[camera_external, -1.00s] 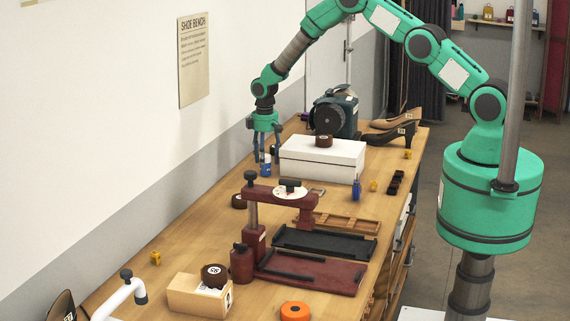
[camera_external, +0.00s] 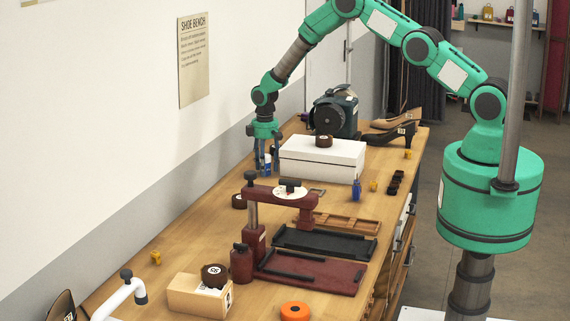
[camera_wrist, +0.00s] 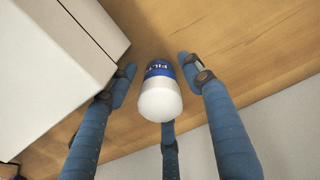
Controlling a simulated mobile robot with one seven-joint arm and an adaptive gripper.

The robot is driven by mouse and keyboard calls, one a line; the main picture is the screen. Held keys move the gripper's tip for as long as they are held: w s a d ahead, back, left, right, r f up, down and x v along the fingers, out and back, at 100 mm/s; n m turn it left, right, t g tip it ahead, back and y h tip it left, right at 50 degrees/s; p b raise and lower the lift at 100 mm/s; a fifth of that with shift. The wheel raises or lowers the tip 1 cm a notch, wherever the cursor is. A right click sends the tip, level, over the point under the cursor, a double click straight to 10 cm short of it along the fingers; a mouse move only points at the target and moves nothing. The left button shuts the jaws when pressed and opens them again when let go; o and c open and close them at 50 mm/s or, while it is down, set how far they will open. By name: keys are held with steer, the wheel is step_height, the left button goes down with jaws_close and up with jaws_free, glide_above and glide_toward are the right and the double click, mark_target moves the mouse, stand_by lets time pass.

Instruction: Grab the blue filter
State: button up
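The blue filter (camera_wrist: 160,90) is a small cylinder with a rounded white end and a blue band with white lettering, in the middle of the wrist view. In the external view the filter (camera_external: 267,160) stands on the bench left of the white box, partly hidden by fingers. My gripper (camera_wrist: 155,80) has three blue fingers spread around it. The left and right fingers show gaps to the filter. The third finger is below it in the picture, and I cannot tell whether it touches. In the external view my gripper (camera_external: 267,168) points down over the filter.
A white box (camera_external: 322,161) stands close to the right of my fingers; it fills the upper left of the wrist view (camera_wrist: 50,60). A dark round tin (camera_external: 324,141) is on it. The wall is to the left. A small blue bottle (camera_external: 356,191) stands right of the box.

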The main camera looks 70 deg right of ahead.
steer(key=c, duration=1)
steer(key=shift+o, duration=0.2)
steer(key=shift+r, duration=0.15)
steer(key=shift+r+b, duration=0.35)
steer(key=shift+r, duration=4.5)
